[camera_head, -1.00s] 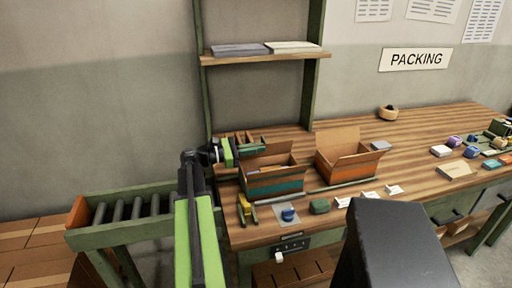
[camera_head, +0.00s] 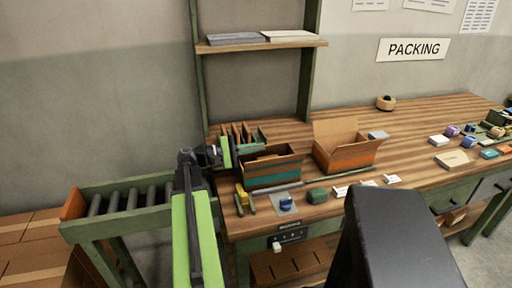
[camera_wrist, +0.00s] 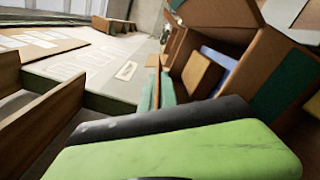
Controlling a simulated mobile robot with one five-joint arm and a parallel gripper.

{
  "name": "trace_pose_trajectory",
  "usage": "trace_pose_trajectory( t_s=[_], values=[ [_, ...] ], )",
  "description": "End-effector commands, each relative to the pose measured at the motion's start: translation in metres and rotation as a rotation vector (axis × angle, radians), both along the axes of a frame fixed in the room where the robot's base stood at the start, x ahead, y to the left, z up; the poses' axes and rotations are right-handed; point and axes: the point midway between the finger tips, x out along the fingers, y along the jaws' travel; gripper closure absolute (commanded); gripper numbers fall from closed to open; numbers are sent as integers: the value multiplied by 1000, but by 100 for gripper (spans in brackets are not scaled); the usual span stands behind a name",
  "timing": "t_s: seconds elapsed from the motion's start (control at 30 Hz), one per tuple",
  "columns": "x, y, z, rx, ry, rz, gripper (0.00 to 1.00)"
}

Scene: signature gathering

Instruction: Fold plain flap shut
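A cardboard box with a teal band (camera_head: 272,178) stands on the bench. Its top looks at least partly open, and brown flaps show at its rim. I cannot tell which is the plain flap. My gripper (camera_head: 245,149) is at the box's left rear edge, low by its rim; contact is unclear. In the wrist view, the green and black gripper body (camera_wrist: 180,145) fills the bottom. The box's interior opens at the right, with a tan item (camera_wrist: 196,76) and a blue item (camera_wrist: 221,66) inside, below a brown flap (camera_wrist: 222,18). The fingertips are not clearly visible.
An orange-banded open box (camera_head: 345,160) with its rear flap raised stands to the right. A wooden rack (camera_head: 236,133) stands behind my gripper. Small items, including a blue one (camera_head: 286,203), lie along the front edge. A roller conveyor (camera_head: 130,200) is at the left.

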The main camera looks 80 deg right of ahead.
Motion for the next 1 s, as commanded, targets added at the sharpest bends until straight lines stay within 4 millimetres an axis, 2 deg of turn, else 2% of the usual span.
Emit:
trace_pose_trajectory(
  t_s=[0.7, 0.73, 0.87, 1.0],
  values=[
    [-1, 1, -3, -60, -29, 0, 100],
    [-1, 1, -3, -60, -29, 0, 93],
    [-1, 1, -3, -60, -29, 0, 76],
    [-1, 2, -3, -60, -29, -1, 75]
  ],
)
